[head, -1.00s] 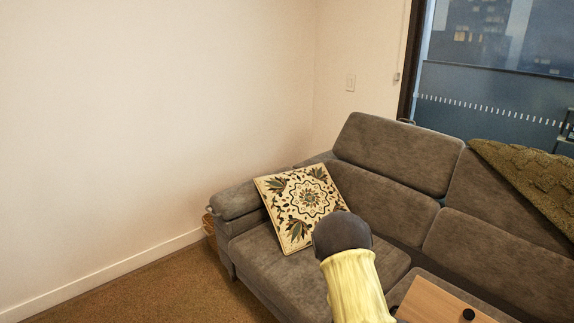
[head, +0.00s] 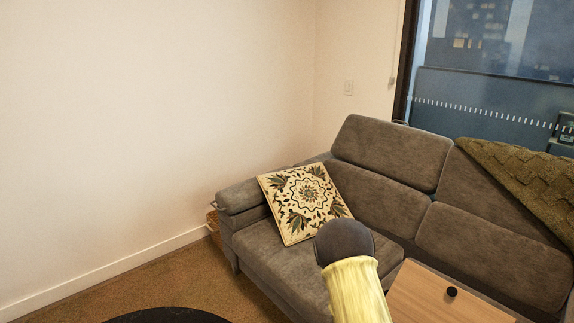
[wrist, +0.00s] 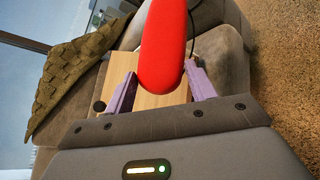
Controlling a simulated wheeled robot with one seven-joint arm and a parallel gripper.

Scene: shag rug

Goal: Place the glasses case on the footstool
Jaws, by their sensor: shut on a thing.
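In the wrist view my gripper (wrist: 161,78) is shut on a long red glasses case (wrist: 163,42) with rounded ends. Its two purple fingers press on either side of the case. The gripper and the case do not show in the head view, where only part of my arm is seen. I cannot identify the footstool for sure. The edge of a dark round thing (head: 168,316) shows at the bottom of the head view, and I cannot tell what it is.
A grey sofa (head: 390,152) with a patterned cushion (head: 303,203) and a knitted throw (head: 525,180) stands along the wall. A wooden surface with a black knob (head: 452,291) is in front of it. Brown carpet (head: 95,298) lies open at lower left.

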